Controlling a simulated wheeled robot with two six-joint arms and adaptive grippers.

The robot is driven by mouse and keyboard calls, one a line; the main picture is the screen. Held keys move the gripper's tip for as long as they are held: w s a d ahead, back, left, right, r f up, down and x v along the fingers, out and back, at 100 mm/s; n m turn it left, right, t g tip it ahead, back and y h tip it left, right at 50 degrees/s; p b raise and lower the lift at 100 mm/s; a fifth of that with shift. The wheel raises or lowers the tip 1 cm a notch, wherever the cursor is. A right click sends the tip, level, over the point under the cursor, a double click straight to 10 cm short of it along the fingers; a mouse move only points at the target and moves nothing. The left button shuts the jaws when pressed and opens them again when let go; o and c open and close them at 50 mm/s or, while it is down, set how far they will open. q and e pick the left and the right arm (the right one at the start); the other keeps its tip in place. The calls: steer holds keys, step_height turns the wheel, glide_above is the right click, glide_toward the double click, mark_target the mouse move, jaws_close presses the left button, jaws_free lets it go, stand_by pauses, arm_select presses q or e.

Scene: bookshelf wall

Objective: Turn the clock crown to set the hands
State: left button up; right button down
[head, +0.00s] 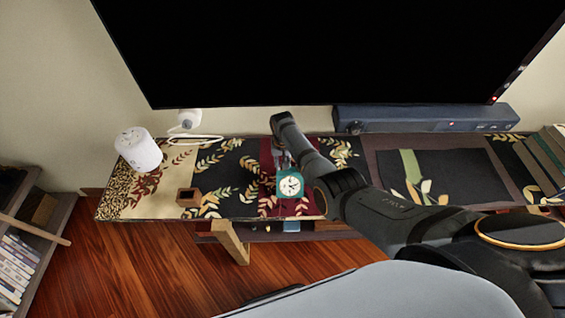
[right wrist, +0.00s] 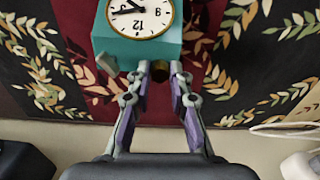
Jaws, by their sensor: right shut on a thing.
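A small teal table clock (head: 289,184) with a white face and black numerals stands on the patterned cloth of the long shelf. My right gripper (head: 284,160) is at the clock's 12 side. A pale grey-green piece (right wrist: 106,62) sits at the clock's corner. My left gripper is out of view.
A white cylinder (head: 138,150) and a small brown wooden box (head: 188,197) stand left of the clock. A dark soundbar (head: 425,117) lies behind, under the large black screen (head: 320,50). Books (head: 545,160) stand at the right end.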

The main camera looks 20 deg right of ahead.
steer(key=m, duration=0.5)
steer(key=shift+w+m+p, duration=0.1)
steer(key=shift+m+p, duration=0.2)
steer(key=m, duration=1)
steer(key=shift+m, duration=0.4)
steer(key=m, duration=0.4)
steer(key=shift+m+p, duration=0.3)
steer(key=shift+m, duration=0.4)
steer(key=c, duration=1.2)
jaws_free()
steer(key=shift+r, duration=0.1)
